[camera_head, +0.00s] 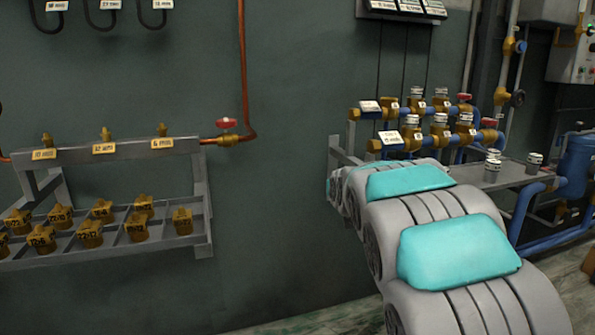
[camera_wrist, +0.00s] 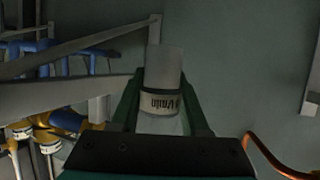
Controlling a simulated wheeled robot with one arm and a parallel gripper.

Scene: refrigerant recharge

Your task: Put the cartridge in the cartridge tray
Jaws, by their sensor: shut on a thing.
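My gripper (camera_wrist: 162,84) has dark green fingers and is shut on a grey cylindrical cartridge (camera_wrist: 164,66) with a white printed band. The lettering on the band appears upside down in the wrist view. In the head view my arm covers the gripper and the held cartridge. A grey metal tray (camera_head: 512,177) at the right in the head view has grey-and-white cartridges (camera_head: 534,161) standing on it. I cannot tell for certain whether it is the cartridge tray. In the wrist view the held cartridge shows against the wall, with a grey beam (camera_wrist: 70,92) to its left.
Yellow valves (camera_head: 440,133) on blue pipes stand at the right behind my arm. A wall rack (camera_head: 120,245) with several labelled brass fittings (camera_head: 138,226) is at the left.

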